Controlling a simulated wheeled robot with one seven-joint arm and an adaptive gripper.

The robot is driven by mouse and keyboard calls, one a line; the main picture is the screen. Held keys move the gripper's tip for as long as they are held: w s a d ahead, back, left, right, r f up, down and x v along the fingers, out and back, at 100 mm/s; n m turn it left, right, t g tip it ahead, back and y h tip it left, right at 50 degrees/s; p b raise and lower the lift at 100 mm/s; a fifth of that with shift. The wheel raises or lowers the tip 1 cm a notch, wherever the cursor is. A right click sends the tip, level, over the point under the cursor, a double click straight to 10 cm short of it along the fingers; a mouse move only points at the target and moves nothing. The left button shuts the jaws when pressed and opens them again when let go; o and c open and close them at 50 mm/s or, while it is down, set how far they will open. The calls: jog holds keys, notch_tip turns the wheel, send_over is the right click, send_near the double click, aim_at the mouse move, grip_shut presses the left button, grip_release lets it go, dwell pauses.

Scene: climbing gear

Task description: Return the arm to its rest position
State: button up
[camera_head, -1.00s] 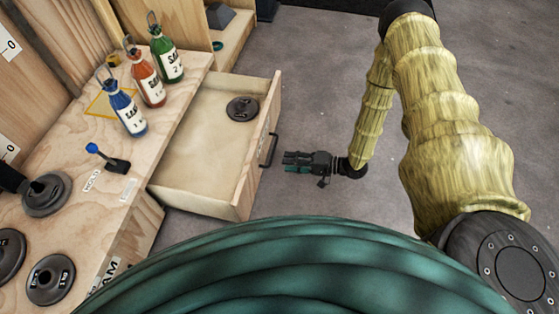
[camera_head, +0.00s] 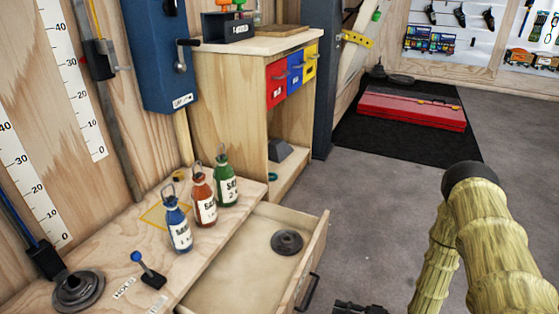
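My arm, in a yellow-green ribbed sleeve (camera_head: 500,255), hangs at the lower right of the head view. My gripper (camera_head: 345,307) shows only as a dark piece at the bottom edge, just right of the open drawer's handle (camera_head: 308,291). The rest of it is cut off by the frame, so its fingers cannot be judged. I see nothing held in the part that shows.
The wooden drawer (camera_head: 318,250) stands pulled out, with a dark disc (camera_head: 287,242) inside. Blue (camera_head: 178,228), red (camera_head: 204,200) and green (camera_head: 225,185) bottles stand on the bench. A red case (camera_head: 412,108) lies on a black mat (camera_head: 350,145). Grey floor (camera_head: 380,220) is clear.

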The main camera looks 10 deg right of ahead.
jog(key=s+a+f+n+g+h+p, duration=0.2)
jog(key=s+a+n+g+h, duration=0.1)
jog(key=s+a+h, duration=0.45)
jog(key=s+d+r+n+g+h+p, duration=0.1)
jog(key=s+r+n+g+h, duration=0.15)
jog(key=s, duration=0.65)
jog(key=s+d+r+n+g+h+p, duration=0.1)
jog(key=s+r+g+h, duration=0.25)
jog(key=s, duration=0.55)
notch_tip(320, 180, up, 37)
jog(key=p, duration=3.7)
jog(key=shift+a+p, duration=0.2)
jog(key=shift+p, duration=0.15)
jog(key=shift+w+a+f+y, duration=0.1)
jog(key=shift+w+f+y, duration=0.05)
jog(key=shift+w+y, duration=0.1)
